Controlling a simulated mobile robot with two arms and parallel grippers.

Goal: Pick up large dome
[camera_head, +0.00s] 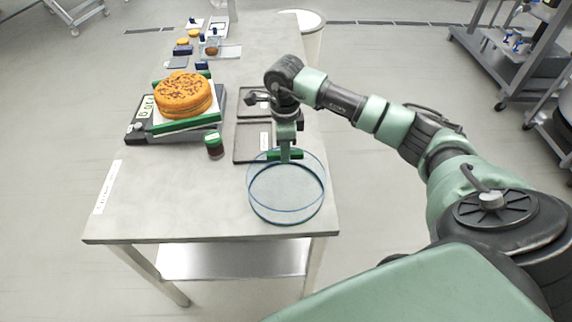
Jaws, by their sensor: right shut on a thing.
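The large dome (286,202) is a clear, round cover with thin blue edges near the front right of the grey table. My right gripper (286,157) reaches down at the dome's far side and is shut on it. The exact contact is small and partly hidden by the gripper. I cannot tell whether the dome's lower edge touches the table. My left gripper is out of view.
A large seeded round (183,95) lies on a green-edged board on a black scale (137,131). A small green-lidded jar (214,145) stands beside it. Dark-rimmed trays (245,141) lie behind the dome. Several small items crowd the table's far end.

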